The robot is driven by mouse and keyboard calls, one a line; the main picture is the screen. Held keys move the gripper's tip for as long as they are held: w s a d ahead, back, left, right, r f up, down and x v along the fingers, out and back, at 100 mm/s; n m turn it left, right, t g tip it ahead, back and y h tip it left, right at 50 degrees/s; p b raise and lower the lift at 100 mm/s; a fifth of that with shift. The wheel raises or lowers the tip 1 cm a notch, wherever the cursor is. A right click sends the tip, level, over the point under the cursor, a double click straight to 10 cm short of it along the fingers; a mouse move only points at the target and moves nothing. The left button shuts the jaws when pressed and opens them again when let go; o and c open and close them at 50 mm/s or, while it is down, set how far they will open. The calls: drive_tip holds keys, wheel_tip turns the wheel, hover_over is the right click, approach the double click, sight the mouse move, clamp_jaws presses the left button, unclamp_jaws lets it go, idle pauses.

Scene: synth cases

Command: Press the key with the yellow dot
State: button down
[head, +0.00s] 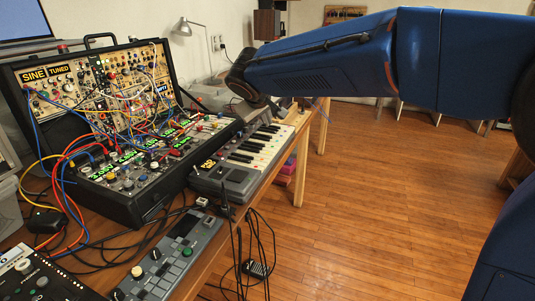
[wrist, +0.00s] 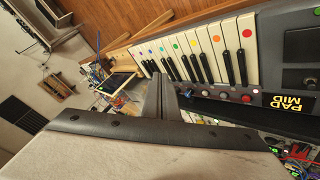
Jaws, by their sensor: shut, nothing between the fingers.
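The small keyboard (head: 242,165) lies along the table's right edge in the head view, with cream and black keys. In the wrist view its cream keys (wrist: 228,57) carry small coloured dots. The key with the yellow dot (wrist: 193,43) is in the upper middle, between an orange-dotted and a green-dotted key. My gripper (wrist: 162,80) is shut and empty, its dark fingers showing near the keyboard's far end, apart from the yellow-dotted key in the picture. Its height above the keys is hard to tell. In the head view my arm reaches to the keyboard's far end, and the dots are too small to make out.
A modular synth case (head: 150,170) full of patch cables stands left of the keyboard. A grey pad controller (head: 170,255) and loose black cables lie nearer. Knobs (wrist: 222,95) line the keyboard beside its keys. Open wooden floor (head: 390,200) is to the right.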

drive_tip(key=shift+f, duration=4)
drive_tip(key=shift+f, duration=0.15)
drive_tip(key=shift+f, duration=0.3)
drive_tip(key=shift+f, duration=0.5)
drive_tip(key=shift+r, duration=0.95)
drive_tip(key=shift+r, duration=0.1)
drive_tip(key=shift+r, duration=2.45)
